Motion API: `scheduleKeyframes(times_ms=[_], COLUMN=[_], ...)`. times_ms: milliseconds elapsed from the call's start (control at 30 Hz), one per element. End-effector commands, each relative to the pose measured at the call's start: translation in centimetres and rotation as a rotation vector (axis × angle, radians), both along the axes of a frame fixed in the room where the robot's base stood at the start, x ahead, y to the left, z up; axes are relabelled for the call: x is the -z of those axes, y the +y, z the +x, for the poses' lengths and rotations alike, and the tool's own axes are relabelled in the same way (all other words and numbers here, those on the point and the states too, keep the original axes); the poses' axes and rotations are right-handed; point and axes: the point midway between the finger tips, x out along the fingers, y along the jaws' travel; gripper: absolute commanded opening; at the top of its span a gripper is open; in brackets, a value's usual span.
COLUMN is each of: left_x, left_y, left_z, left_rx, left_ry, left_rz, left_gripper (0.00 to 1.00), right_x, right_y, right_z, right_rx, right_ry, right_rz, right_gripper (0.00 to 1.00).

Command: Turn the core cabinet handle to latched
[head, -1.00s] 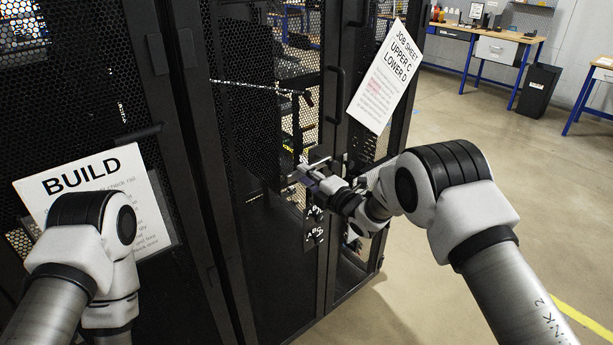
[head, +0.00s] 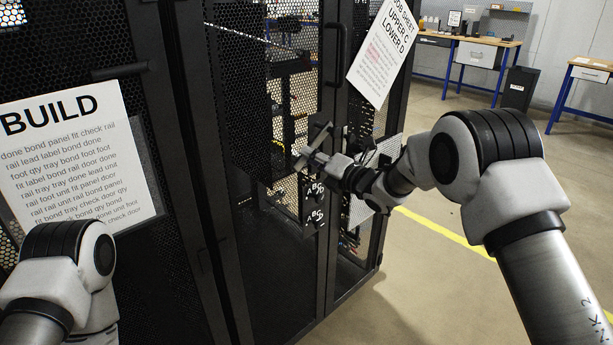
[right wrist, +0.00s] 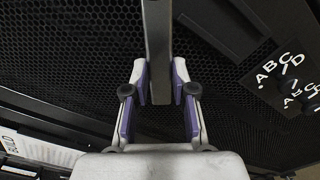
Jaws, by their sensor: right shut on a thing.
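The core cabinet (head: 268,230) is black with mesh door panels. Its handle shows as a grey bar (right wrist: 157,40) in the right wrist view, running up the picture between my fingers. In the head view the handle (head: 322,134) is a slanted dark bar, partly hidden by the gripper. My right gripper (right wrist: 159,85) is shut on the handle, with purple pads on both sides of it; it also shows in the head view (head: 314,161). Whether the handle is latched cannot be told. My left arm enters at the lower left, its gripper out of view.
Two dials with letters, an upper (head: 313,189) and a lower (head: 314,219), sit just below the handle. A tilted job sheet (head: 382,55) hangs at upper right, a BUILD sign (head: 75,150) at left. Workbenches (head: 480,50) and a dark bin (head: 517,88) stand behind open floor.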

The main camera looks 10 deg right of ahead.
Motion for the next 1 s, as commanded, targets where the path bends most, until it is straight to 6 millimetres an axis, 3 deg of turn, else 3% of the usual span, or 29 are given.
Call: scheduleKeyframes(times_ms=[33, 500, 700, 1000], left_x=[2.7, 13.2, 16.6, 19.6], left_y=[0.0, 0.0, 0.0, 0.0], left_z=[0.0, 0.0, 0.0, 0.0], left_rx=[0.0, 0.0, 0.0, 0.0], left_ry=[0.0, 0.0, 0.0, 0.0], left_rz=[0.0, 0.0, 0.0, 0.0], left_gripper=[0.82, 0.82, 0.82, 0.82], right_x=[1.7, 3.9, 4.3, 4.2], right_y=[-0.2, -2.6, -3.8, -5.1], right_z=[0.2, 1.9, 2.7, 3.7], right_rx=[0.002, 0.002, 0.002, 0.001], right_ry=[-0.027, -0.289, -0.396, -0.515], right_rz=[-0.035, -0.397, -0.545, -0.712], right_gripper=[0.0, 0.0, 0.0, 0.0])
